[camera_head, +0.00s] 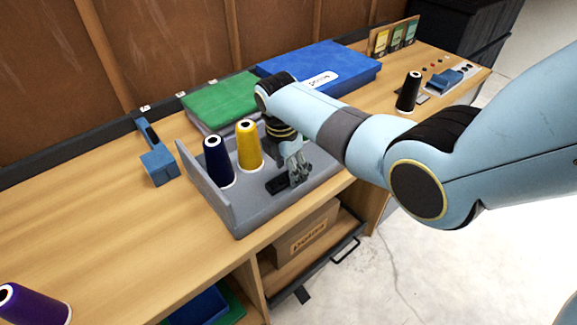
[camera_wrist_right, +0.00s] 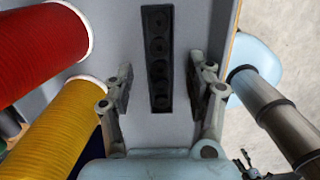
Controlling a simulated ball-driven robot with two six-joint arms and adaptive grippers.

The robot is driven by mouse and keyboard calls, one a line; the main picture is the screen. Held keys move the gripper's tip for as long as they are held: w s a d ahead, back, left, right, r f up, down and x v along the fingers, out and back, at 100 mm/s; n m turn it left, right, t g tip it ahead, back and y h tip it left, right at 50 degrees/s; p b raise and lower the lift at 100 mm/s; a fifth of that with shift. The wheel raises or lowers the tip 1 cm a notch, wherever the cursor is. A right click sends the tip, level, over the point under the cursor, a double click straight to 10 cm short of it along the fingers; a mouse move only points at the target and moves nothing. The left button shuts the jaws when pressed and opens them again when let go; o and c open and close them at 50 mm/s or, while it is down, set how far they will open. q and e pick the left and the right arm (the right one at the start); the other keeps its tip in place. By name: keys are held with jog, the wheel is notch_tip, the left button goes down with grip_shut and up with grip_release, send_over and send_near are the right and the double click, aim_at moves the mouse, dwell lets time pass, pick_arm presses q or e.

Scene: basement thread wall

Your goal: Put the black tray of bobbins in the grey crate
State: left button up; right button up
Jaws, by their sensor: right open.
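The black tray of bobbins (camera_head: 278,186) lies inside the grey crate (camera_head: 262,217), on its floor near the front side. In the right wrist view, the tray (camera_wrist_right: 157,50) is a narrow dark strip with a row of round bobbins, lying on the crate's grey floor (camera_wrist_right: 118,30). My right gripper (camera_head: 297,176) is low in the crate, close by the tray. In the right wrist view, the gripper's (camera_wrist_right: 161,88) fingers are apart, one on each side of the tray's line, with clear gaps. My left gripper is out of view.
A navy cone (camera_head: 219,165) and a yellow cone (camera_head: 249,148) stand in the crate; a red cone (camera_wrist_right: 35,50) shows in the wrist view. Green (camera_head: 218,103) and blue (camera_head: 320,65) boxes are behind. A blue tool (camera_head: 158,165) lies left. The left bench is mostly clear.

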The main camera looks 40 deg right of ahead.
notch_tip(320, 180, up, 12)
jog(key=a, duration=0.2)
jog(key=s+f+m+t, duration=0.1)
jog(key=s+f+m, duration=0.1)
jog(key=s+m, duration=0.8)
jog(key=s+r+m+t, duration=0.1)
jog(key=s+r+m, duration=0.15)
jog(key=s, duration=0.35)
jog(key=s+a+r+m+t, duration=0.1)
jog(key=s+r+m, duration=0.15)
jog(key=s, duration=0.25)
jog(key=s+r+m+t, duration=0.1)
jog(key=s+r+m, duration=0.15)
jog(key=s, duration=0.35)
notch_tip(320, 180, down, 32)
jog(key=d+g+b, duration=0.2)
jog(key=b, duration=0.4)
jog(key=s+d+f+g+b, duration=0.1)
jog(key=s+f+b, duration=0.5)
jog(key=s+f, duration=1.3)
notch_tip(320, 180, down, 4)
jog(key=shift+s+d+f+m+y, duration=0.2)
jog(key=shift+s+m+y, duration=0.1)
jog(key=shift+s+m, duration=0.15)
